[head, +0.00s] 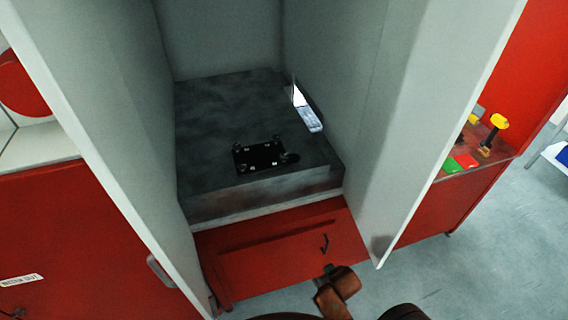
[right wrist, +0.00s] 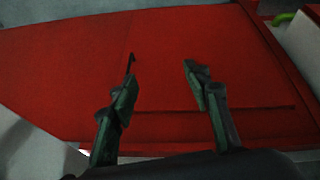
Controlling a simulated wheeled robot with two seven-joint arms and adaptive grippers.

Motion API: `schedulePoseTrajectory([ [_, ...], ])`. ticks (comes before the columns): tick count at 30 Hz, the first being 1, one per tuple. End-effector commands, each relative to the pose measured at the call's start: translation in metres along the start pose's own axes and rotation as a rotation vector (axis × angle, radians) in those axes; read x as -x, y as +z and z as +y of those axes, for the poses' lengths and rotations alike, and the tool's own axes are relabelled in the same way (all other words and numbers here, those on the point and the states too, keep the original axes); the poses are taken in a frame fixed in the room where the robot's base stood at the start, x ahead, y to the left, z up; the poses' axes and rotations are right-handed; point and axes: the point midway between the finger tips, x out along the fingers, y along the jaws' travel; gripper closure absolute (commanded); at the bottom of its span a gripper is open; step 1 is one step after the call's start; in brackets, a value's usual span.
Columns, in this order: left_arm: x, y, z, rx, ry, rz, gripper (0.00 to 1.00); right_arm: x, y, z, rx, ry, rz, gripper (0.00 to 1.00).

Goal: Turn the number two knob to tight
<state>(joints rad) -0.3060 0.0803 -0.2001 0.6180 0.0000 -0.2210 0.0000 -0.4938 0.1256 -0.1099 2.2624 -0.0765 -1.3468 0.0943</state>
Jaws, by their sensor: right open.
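A small black plate (head: 262,157) with several small dark knobs or posts at its corners lies on top of a dark grey block (head: 215,115) inside a grey-walled bay. The numbers and markings are too small to read, so I cannot tell which is knob two or how it is set. My right gripper (right wrist: 160,75) is open and empty in the right wrist view, with its two fingers apart in front of a red panel. The plate does not show in that view. My left gripper is not in view.
The red panel (head: 280,255) below the block carries a thin dark handle-like piece (head: 324,244). Tall grey walls (head: 385,110) flank the block. A white-and-blue item (head: 307,113) lies at its right edge. A yellow-headed tool (head: 495,128) stands on a red bench at right.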

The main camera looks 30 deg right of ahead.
Motion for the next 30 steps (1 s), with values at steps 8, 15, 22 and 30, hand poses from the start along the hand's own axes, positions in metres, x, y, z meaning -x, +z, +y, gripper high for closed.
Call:
schedulePoseTrajectory([
  [8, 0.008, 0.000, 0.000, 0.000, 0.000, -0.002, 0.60, 0.021, -0.113, 0.044, -0.135, 0.131, 0.279, 0.56],
  [15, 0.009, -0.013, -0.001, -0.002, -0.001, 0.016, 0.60, 0.038, -0.233, 0.072, -0.229, 0.198, 0.607, 0.56],
  [22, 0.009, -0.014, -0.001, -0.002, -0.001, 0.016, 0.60, 0.070, -0.359, 0.067, -0.241, 0.154, 0.963, 0.56],
  [30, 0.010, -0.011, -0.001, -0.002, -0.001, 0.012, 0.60, 0.089, -0.417, 0.050, -0.212, 0.081, 1.116, 0.56],
])
